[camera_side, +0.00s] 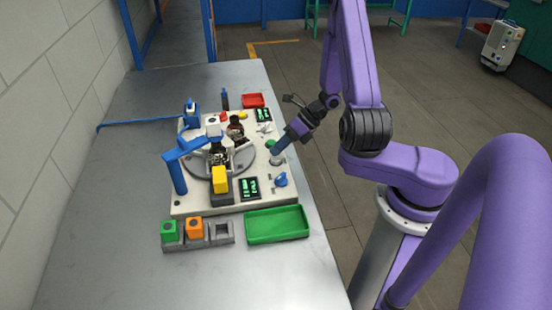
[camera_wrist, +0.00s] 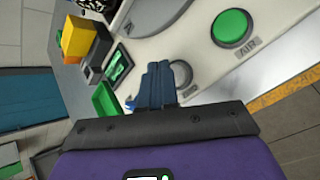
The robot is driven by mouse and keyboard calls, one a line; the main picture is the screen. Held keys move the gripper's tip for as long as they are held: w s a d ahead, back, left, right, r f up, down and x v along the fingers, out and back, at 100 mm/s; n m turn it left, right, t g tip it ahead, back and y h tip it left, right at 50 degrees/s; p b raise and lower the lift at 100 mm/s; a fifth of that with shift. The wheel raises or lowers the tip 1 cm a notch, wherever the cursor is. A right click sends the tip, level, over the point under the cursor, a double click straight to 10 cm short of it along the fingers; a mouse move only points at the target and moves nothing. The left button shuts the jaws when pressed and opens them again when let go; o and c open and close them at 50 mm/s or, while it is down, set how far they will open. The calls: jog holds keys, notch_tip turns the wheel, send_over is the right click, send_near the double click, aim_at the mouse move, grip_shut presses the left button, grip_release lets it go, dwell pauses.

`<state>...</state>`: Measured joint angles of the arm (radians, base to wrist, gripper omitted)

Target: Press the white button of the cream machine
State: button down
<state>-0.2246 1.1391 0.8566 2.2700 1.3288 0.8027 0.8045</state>
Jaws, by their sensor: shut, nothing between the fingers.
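The cream machine (camera_side: 182,200) lies on the metal table, with a round grey turntable on top. My gripper (camera_side: 276,154) is shut and empty, its blue fingers pointing down at the machine's right edge. In the wrist view the shut fingers (camera_wrist: 158,68) are at a round grey-rimmed button seat (camera_wrist: 187,72), covering part of it. The white button itself is mostly hidden there; I cannot tell whether the fingers touch it. In the side view a pale round part (camera_side: 276,161) shows right under the fingertips. A green button (camera_wrist: 231,27) marked AIR sits beside it.
A blue knob (camera_side: 281,179) and a green display (camera_side: 250,188) are close to the fingers. A yellow block (camera_side: 220,180) and blue post (camera_side: 178,172) stand on the machine. A green tray (camera_side: 277,238) and grey holder (camera_side: 222,241) with green and orange blocks lie in front.

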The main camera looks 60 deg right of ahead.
aim_at(279, 158)
jog(key=shift+r, duration=0.25)
jog(key=shift+r, duration=2.5)
